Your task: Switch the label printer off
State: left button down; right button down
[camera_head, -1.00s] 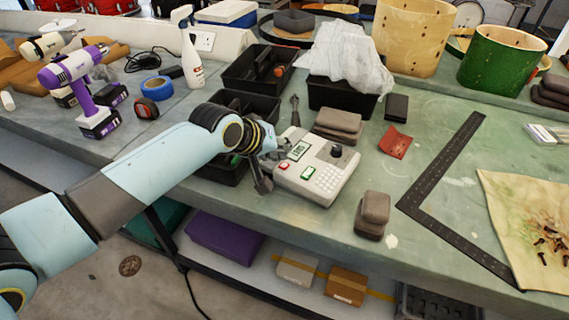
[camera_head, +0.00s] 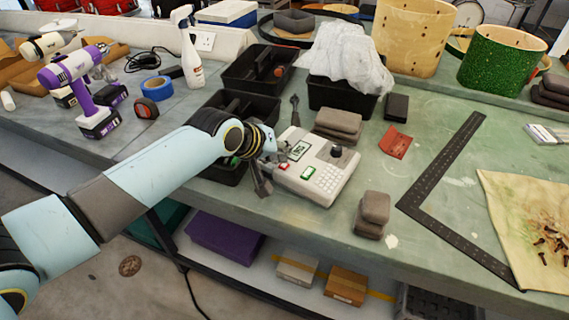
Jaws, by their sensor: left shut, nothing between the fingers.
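The label printer (camera_head: 322,178) is a light grey box on the front part of the bench. It has a small lit display (camera_head: 299,150), a keypad, a dark knob, a red button (camera_head: 282,166) and a green button (camera_head: 308,172). My left gripper (camera_head: 264,187) is at the printer's left side, pointing down, shut and empty. It is close to the printer's front left corner; I cannot tell whether it touches. The red and green buttons are both uncovered. My right gripper is not in view.
Grey pads (camera_head: 338,123) lie behind the printer and more pads (camera_head: 373,212) to its right. Black bins (camera_head: 236,104) stand behind my left gripper. A black steel square (camera_head: 440,190) lies to the right. The bench's front edge runs just before the printer.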

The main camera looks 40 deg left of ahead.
pick_arm(q)
jog(key=shift+f, duration=0.1)
dwell(0.3)
jog(key=shift+f, duration=0.3)
dwell(0.4)
jog(key=shift+r+p, duration=0.95)
jog(key=shift+p, duration=0.05)
jog(key=shift+f, duration=0.1)
